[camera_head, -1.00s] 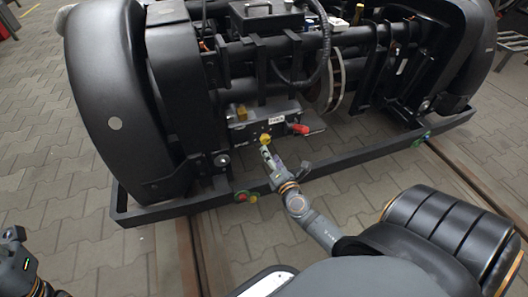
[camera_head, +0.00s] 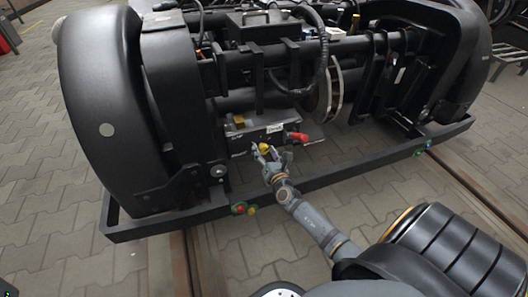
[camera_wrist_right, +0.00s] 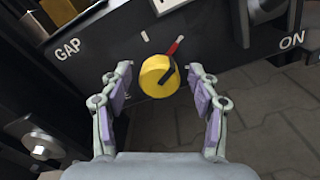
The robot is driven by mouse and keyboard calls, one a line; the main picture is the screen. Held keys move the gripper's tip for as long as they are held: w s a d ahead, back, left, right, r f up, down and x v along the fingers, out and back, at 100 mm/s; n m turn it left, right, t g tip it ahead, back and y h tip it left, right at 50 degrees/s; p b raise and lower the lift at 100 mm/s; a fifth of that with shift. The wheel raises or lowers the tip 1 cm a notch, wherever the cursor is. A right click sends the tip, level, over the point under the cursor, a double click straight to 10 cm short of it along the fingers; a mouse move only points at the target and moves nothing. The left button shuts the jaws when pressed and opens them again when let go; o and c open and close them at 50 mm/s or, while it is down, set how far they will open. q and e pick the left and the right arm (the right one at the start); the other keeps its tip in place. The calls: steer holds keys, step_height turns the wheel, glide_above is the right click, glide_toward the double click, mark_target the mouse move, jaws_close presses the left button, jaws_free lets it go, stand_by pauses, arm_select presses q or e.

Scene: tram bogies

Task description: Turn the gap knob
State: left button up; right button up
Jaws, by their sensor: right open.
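The yellow gap knob (camera_wrist_right: 158,77) sits on a dark panel (camera_wrist_right: 95,50) marked GAP in the right wrist view. It carries a dark pointer line, and a small red-tipped lever or pin (camera_wrist_right: 175,46) shows at its upper right. In the head view the knob (camera_head: 264,147) is on the bogie's low front box. My right gripper (camera_wrist_right: 160,88) is open, with its purple-padded fingers on either side of the knob and apart from it. In the head view the right gripper (camera_head: 267,155) is right at the knob. My left gripper cannot be made out.
A red handle (camera_head: 297,137) juts out just right of the knob. Black pipes and a frame bar (camera_head: 330,186) surround the box. The ON mark (camera_wrist_right: 292,39) is at the right of the panel. Paving in front is clear.

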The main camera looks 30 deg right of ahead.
steer(key=shift+w, duration=0.35)
steer(key=c, duration=1.2)
